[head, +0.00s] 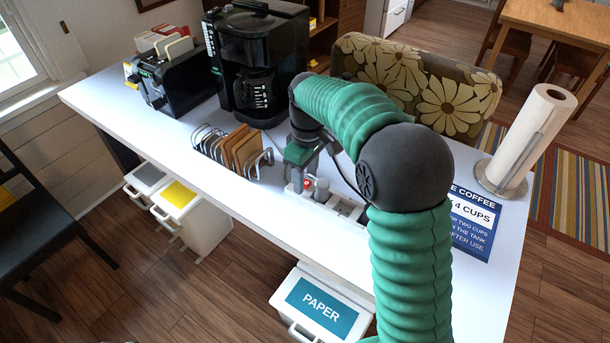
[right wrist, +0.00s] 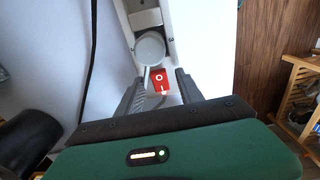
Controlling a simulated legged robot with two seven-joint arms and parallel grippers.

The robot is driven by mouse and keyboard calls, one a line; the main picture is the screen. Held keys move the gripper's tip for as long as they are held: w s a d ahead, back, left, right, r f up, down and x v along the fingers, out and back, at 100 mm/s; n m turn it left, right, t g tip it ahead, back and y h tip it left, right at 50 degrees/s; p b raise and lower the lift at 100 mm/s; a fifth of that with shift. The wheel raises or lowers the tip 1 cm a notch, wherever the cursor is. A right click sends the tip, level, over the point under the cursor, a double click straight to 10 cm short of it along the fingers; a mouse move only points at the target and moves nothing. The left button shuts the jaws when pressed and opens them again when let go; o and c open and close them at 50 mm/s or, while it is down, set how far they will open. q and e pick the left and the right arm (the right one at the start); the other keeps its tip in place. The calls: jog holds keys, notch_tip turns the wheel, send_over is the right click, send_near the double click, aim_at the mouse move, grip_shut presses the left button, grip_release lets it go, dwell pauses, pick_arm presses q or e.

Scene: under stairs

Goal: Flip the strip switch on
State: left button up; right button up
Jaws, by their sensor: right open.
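The white power strip (head: 345,207) lies on the white counter, partly hidden behind my right arm. Its red rocker switch (head: 307,183) is at the strip's left end. In the right wrist view the red switch (right wrist: 159,80) shows an O and an I mark; I cannot tell which side is pressed. A round grey plug (right wrist: 150,47) sits in the strip just beyond the switch. My right gripper (head: 301,178) is over the switch end, open and empty. In the right wrist view its fingertips (right wrist: 156,88) stand either side of the switch; contact is unclear. My left gripper is out of view.
A metal rack (head: 240,150) with brown slices stands left of my right gripper. A coffee maker (head: 262,50) and a toaster (head: 172,80) stand behind. A paper towel roll (head: 527,140) and a blue coffee sign (head: 472,222) are at the right. The left front counter is clear.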

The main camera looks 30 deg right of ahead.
aim_at(307, 183)
notch_tip(307, 183, up, 17)
jog(key=p, duration=0.3)
jog(key=shift+s+p, duration=0.2)
jog(key=shift+p, duration=0.1)
